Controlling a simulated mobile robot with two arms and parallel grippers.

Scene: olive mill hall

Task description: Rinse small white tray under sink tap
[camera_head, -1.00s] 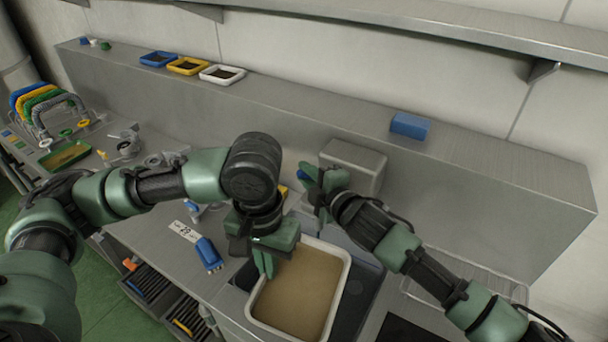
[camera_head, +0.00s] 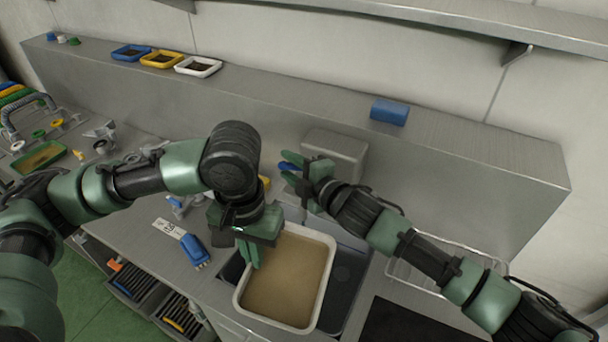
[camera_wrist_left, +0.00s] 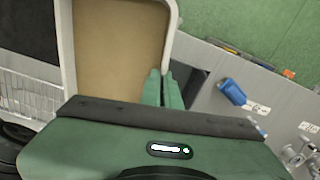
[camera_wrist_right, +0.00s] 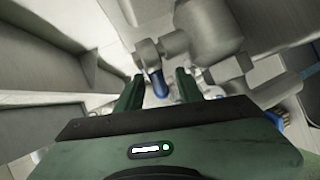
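The white tray (camera_head: 326,284), its floor covered in brown, is over the sink (camera_head: 350,275). My left gripper (camera_head: 251,254) is shut on its left rim; the left wrist view shows the fingers close together at the tray's rim (camera_wrist_left: 67,50). My right gripper (camera_head: 296,180) is open behind the tray, by the blue tap lever (camera_head: 290,160). In the right wrist view the lever (camera_wrist_right: 159,84) shows between the spread fingers, apparently not gripped. The tap spout is mostly hidden in the head view, and I see no running water.
A blue-headed brush (camera_head: 195,250) and a label card (camera_head: 168,228) lie left of the sink. A grey box (camera_head: 337,150) stands behind it, a wire basket (camera_head: 425,268) to its right. Small trays (camera_head: 160,59) and a blue block (camera_head: 389,111) are on the ledge.

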